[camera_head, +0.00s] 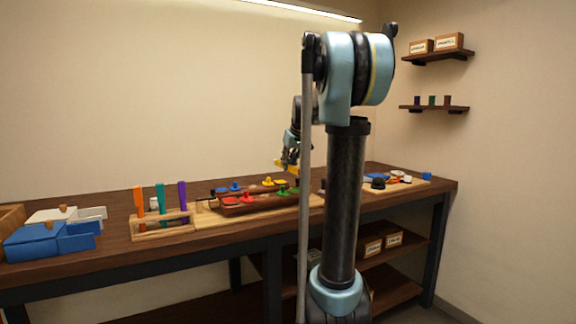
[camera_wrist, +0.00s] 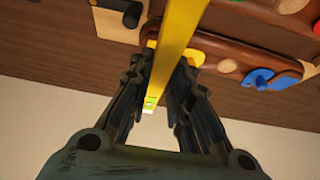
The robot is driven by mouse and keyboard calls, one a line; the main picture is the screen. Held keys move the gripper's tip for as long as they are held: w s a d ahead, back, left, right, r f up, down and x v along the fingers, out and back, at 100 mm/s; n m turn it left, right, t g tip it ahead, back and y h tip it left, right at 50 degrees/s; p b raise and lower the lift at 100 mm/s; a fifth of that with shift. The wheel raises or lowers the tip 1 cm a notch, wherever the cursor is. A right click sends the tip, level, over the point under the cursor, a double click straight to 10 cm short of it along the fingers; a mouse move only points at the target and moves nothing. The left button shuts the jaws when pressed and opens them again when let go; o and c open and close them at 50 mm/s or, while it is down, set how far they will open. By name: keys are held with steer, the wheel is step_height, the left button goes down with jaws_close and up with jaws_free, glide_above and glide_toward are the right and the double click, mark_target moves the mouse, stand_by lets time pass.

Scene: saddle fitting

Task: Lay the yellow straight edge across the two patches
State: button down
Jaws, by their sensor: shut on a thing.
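The yellow straight edge (camera_wrist: 178,45) is a long flat bar with a small level-like mark near one end. My gripper (camera_wrist: 165,85) is shut on it in the wrist view, with the bar running between the fingers. In the head view my gripper (camera_head: 289,160) holds the straight edge (camera_head: 288,168) above the brown block with coloured pieces (camera_head: 240,209) on the bench. Red, green, yellow and blue pieces sit on this block. I cannot tell which of them are the two patches. Much of the bar is hidden or small in the head view.
A wooden rack (camera_head: 160,232) with orange, teal and purple upright tools stands to the left. Blue boxes (camera_head: 35,240) lie farther left. Small items, including a black one (camera_head: 378,182), lie at the bench's right. My arm hides part of the bench.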

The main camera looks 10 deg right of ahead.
steer(key=shift+f, duration=0.1)
steer(key=shift+s+f, duration=0.1)
steer(key=shift+f, duration=2.7)
steer(key=shift+f, duration=0.45)
steer(key=c, duration=1.4)
jaws_free()
